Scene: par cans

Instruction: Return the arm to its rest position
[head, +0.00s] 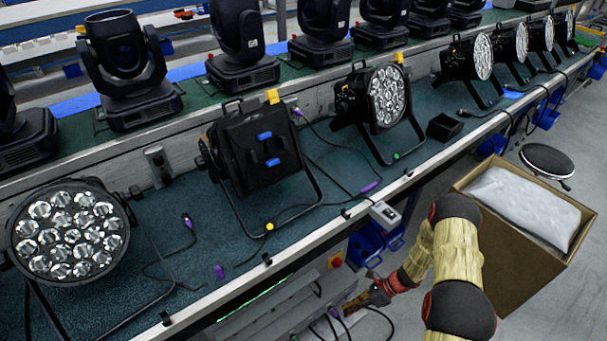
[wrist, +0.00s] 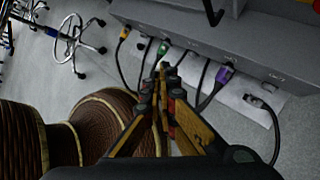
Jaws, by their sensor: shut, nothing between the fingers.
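My arm (head: 457,265) reaches from the lower right of the head view towards the front of the bench. My gripper (head: 352,303) is low, below the bench's front edge, close to a grey panel with cables. In the wrist view my gripper (wrist: 160,75) shows with its fingertips together and nothing between them. Its tips appear in front of the cable row; I cannot tell whether they touch a cable.
Yellow (wrist: 124,33), green (wrist: 163,48) and purple (wrist: 224,74) plugs sit in the grey panel (wrist: 215,45). Par cans (head: 70,232) stand on the bench (head: 330,185). A cardboard box (head: 510,265) and a stool (head: 547,160) are right of my arm.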

